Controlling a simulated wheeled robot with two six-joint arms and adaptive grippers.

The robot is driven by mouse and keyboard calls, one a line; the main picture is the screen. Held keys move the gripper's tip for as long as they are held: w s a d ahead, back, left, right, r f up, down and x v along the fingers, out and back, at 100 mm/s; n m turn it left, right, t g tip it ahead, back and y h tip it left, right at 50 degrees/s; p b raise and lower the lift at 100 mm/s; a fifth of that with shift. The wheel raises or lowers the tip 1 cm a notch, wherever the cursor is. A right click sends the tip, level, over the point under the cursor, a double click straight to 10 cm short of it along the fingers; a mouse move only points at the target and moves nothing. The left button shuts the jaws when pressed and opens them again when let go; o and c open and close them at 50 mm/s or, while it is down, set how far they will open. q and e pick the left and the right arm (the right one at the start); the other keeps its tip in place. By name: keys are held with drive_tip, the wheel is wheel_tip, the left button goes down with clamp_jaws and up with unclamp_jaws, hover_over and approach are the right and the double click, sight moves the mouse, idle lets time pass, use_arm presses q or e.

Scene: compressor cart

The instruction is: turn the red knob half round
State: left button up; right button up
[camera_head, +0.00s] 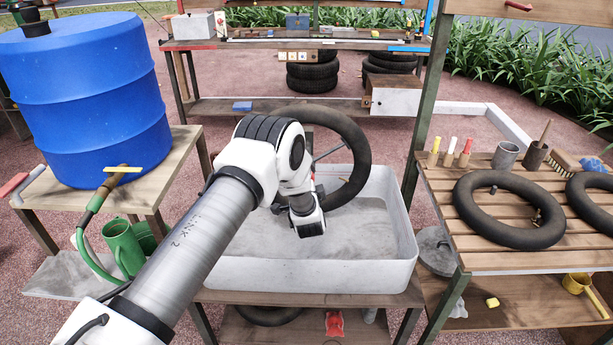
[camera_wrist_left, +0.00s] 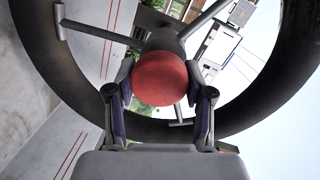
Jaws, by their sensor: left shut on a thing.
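The red knob (camera_wrist_left: 160,80) is round and sits at the hub of a dark ring (camera_wrist_left: 72,108) with grey spokes. My left gripper (camera_wrist_left: 160,94) has one finger on each side of the knob and is shut on it. In the head view the same dark ring (camera_head: 358,150) stands upright over the back of a grey-white basin (camera_head: 310,275). My left arm reaches over the basin there, and its wrist hides the fingers and nearly all of the knob. My right gripper is not in view.
A blue barrel (camera_head: 90,95) with a tap stands on a wooden table at left. A green watering can (camera_head: 122,245) is below it. A slatted bench (camera_head: 440,180) at right holds an inner tube (camera_head: 465,220) and small tools. The basin floor looks clear.

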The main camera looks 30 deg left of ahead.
use_arm(q)
drive_tip(key=m+y, duration=0.1)
drive_tip(key=m, duration=0.5)
drive_tip(key=shift+f, duration=0.15)
drive_tip(key=m, duration=0.5)
drive_tip(key=shift+f+m+y, duration=0.1)
drive_tip(key=shift+m+y, duration=0.3)
drive_tip(key=o, duration=1.2)
drive_tip(key=v, duration=1.2)
drive_tip(key=shift+f, duration=0.1)
